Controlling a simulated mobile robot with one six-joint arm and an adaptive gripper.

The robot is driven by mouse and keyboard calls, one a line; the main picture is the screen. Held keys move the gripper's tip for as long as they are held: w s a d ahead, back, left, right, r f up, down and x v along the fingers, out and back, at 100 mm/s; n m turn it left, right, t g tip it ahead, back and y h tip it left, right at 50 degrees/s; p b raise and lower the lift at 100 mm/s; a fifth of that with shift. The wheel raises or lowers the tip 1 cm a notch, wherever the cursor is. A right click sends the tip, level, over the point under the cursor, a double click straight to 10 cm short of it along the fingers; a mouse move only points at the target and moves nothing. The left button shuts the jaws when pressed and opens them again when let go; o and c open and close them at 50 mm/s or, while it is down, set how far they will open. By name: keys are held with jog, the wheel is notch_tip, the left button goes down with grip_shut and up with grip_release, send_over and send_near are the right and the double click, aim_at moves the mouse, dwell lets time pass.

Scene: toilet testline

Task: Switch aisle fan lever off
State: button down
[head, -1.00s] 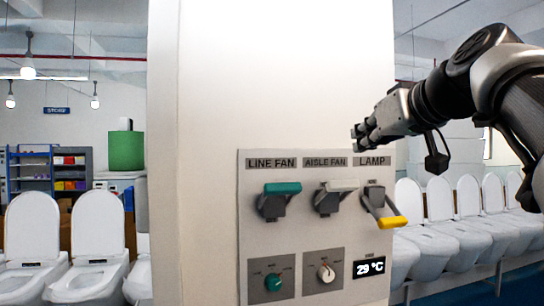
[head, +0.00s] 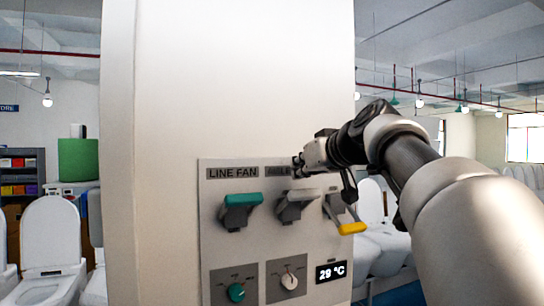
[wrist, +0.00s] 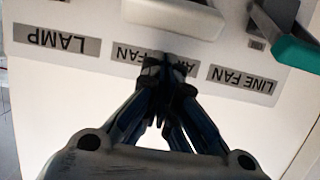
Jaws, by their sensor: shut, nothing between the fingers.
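The aisle fan lever (head: 298,198) has a pale grey-white handle and sits in the middle of the panel's three levers. Its handle is raised, level with the teal one beside it. It also shows at the top of the wrist view (wrist: 172,14), cut off by the edge. My gripper (head: 298,166) is shut and empty, just above this lever, in front of the aisle fan label, which it partly hides. The wrist view shows its closed fingertips (wrist: 169,72) over the same label, apart from the handle. Whether they touch the panel I cannot tell.
The line fan lever (head: 240,201) with a raised teal handle is to the left. The lamp lever (head: 347,226), its yellow handle lowered, is to the right. Two knobs and a temperature display (head: 331,271) sit below. White toilets (head: 52,240) stand beyond the pillar (head: 240,80).

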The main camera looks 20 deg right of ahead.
jog(key=shift+s+f, duration=0.8)
jog(key=shift+s, duration=0.35)
jog(key=shift+w+f, duration=0.1)
jog(key=shift+w, duration=0.2)
jog(key=shift+s, duration=0.1)
jog(key=shift+s+b, duration=0.15)
jog(key=shift+b, duration=0.2)
